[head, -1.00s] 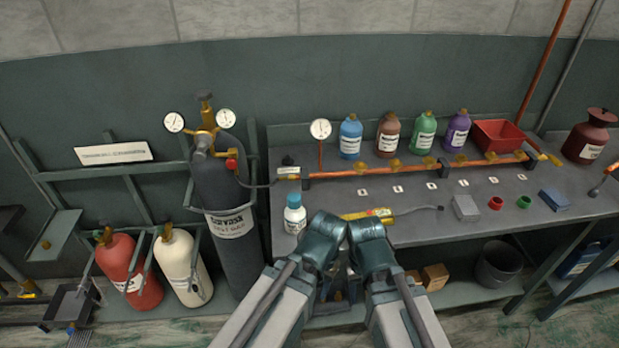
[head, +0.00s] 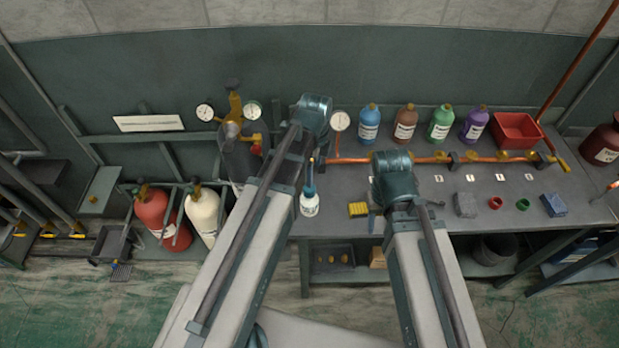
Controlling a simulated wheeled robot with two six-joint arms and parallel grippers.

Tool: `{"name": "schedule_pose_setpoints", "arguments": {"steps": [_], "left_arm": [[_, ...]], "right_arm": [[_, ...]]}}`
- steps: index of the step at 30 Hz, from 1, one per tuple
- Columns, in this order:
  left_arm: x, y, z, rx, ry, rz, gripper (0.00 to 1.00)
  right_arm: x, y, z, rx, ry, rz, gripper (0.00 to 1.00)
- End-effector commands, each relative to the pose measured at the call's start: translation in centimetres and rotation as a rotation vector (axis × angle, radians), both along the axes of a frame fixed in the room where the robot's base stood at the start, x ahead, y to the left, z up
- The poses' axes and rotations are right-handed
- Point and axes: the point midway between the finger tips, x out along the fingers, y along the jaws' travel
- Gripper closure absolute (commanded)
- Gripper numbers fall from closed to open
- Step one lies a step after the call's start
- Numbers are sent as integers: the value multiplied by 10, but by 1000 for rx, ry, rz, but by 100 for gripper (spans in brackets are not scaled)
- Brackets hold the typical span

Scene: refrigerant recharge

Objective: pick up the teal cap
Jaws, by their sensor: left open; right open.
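A small white bottle (head: 309,208) with a label stands at the bench's front left edge. The teal cap (head: 309,191) is on top of it, partly hidden. My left gripper (head: 310,182) points down right above the bottle, its slim fingers at the cap. It is open, and I cannot tell whether the fingers touch the cap. My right gripper (head: 374,220) is open and empty, low over the bench's front edge, just right of a yellow object (head: 358,210).
The bench (head: 450,225) carries a copper pipe (head: 350,160), several coloured bottles at the back, a red bin (head: 516,131), and a red ring (head: 494,203) and green ring (head: 522,204) at right. A dark gas cylinder (head: 240,160) stands left, partly behind my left arm.

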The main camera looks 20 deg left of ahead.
Motion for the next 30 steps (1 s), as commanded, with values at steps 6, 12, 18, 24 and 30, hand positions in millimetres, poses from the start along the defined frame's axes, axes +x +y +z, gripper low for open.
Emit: {"name": "schedule_pose_setpoints", "arguments": {"steps": [6, 12, 18, 24, 30], "left_arm": [[10, 11, 18, -8, -4, -117, 13], [10, 11, 14, -8, -5, -126, 13], [10, 11, -3, -8, -5, -125, 13], [10, 11, -31, -8, -5, -124, 13], [10, 11, -59, -8, -5, -124, 13]], "right_arm": [[0, 0, 18, 0, 0, -1, 50], [0, 0, 14, 0, 0, -1, 50], [0, 0, -3, 0, 0, -1, 50], [0, 0, -31, -1, -1, 2, 50], [0, 0, -59, -1, -1, 8, 50]]}}
